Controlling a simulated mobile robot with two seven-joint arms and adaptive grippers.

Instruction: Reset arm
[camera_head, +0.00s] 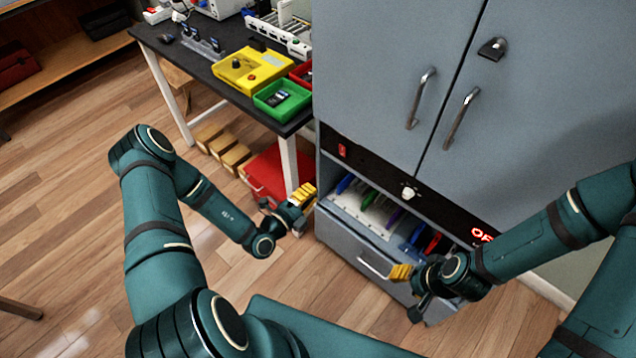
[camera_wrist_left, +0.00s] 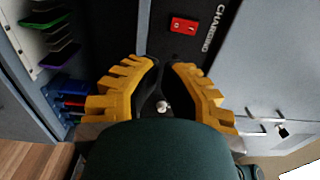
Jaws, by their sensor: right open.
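My left gripper (camera_head: 302,195) has yellow ribbed fingers and hovers at the left front edge of the grey cabinet (camera_head: 375,85), beside the opened drawer. In the left wrist view its two fingers (camera_wrist_left: 165,70) stand a little apart, with a white knob showing through the gap and nothing held. My right gripper (camera_head: 401,272) is open and empty in front of the drawer, near its handle.
The pulled-out drawer (camera_head: 345,238) holds several coloured phones in slots. A red box (camera_head: 268,175) stands beneath.

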